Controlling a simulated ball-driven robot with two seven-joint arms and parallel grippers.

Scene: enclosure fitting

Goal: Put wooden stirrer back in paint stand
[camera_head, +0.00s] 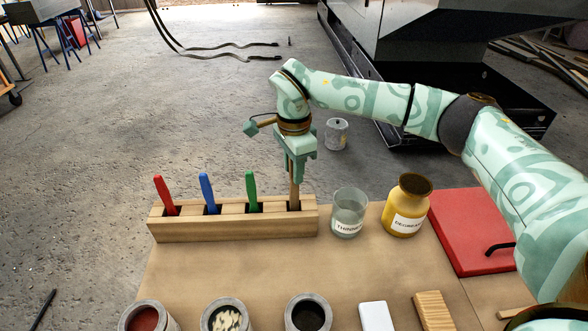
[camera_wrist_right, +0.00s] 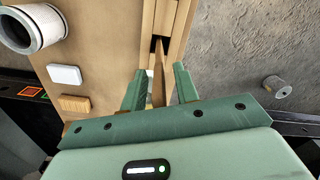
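The wooden stirrer (camera_head: 294,193) stands roughly upright in the rightmost slot of the wooden paint stand (camera_head: 235,225), its lower end hidden in the slot. In the right wrist view the stirrer (camera_wrist_right: 158,82) runs into the dark slot of the stand (camera_wrist_right: 170,20). My right gripper (camera_head: 294,176) is above that slot, pointing down, with its fingers on either side of the stirrer's upper part. In the wrist view the right gripper (camera_wrist_right: 160,80) is open, with a gap visible between its fingers and the stirrer. My left gripper is not in view.
Red (camera_head: 165,196), blue (camera_head: 208,194) and green (camera_head: 251,192) handled tools fill the other slots. A thinner glass (camera_head: 348,213) and a yellow degreaser jar (camera_head: 406,206) stand close right of the stand. Several cups line the front; bare board lies between.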

